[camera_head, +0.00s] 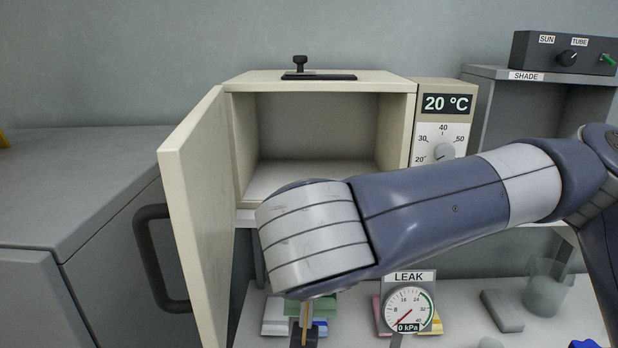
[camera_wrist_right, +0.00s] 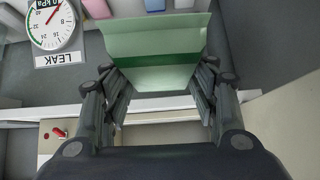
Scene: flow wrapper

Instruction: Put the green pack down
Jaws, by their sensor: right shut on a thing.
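The green pack (camera_wrist_right: 155,42) is a pale green packet with a darker green band. In the right wrist view it lies between the fingers of my right gripper (camera_wrist_right: 160,85), which is shut on it. In the head view a part of the green pack (camera_head: 323,304) shows below my right wrist, with the gripper (camera_head: 306,328) partly cut off by the lower edge. My arm hides much of the pack there. I cannot tell how high it is above the table. My left gripper is not in view.
A cream cabinet (camera_head: 318,82) stands behind my arm, its door (camera_head: 205,215) open to the left and its visible interior empty. A leak gauge (camera_head: 408,309), a grey block (camera_head: 502,310) and a clear beaker (camera_head: 546,290) stand on the table (camera_head: 465,325). Other packs lie near the gripper.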

